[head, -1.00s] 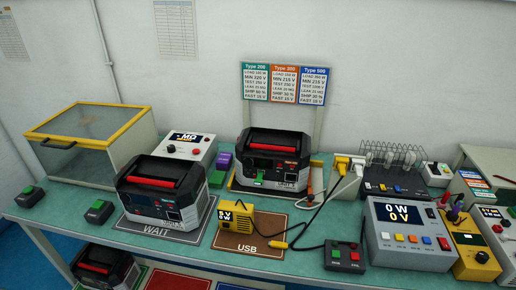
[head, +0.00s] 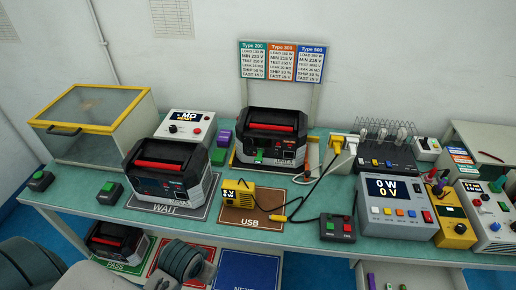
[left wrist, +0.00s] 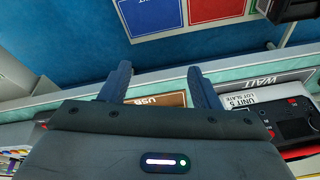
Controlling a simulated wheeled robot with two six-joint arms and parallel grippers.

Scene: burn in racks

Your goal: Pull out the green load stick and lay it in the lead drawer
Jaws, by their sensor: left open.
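The green load stick (head: 259,155) is a small green piece at the front of the black and grey power unit (head: 272,128) in the middle of the bench. Part of a drawer (head: 418,271) shows below the bench at the lower right, with small green and purple pieces in it; I take it for the lead drawer. My left gripper (left wrist: 160,76) is open and empty in the left wrist view, with the bench edge and the USB mat behind its fingers. My left arm shows at the bottom left of the head view. My right gripper is not in view.
A second power unit (head: 170,170) stands on the WAIT mat (head: 196,211). A yellow USB tester (head: 237,193) with a black cable lies in front of the middle unit. A grey meter box (head: 396,207) and switch box (head: 337,229) stand to the right.

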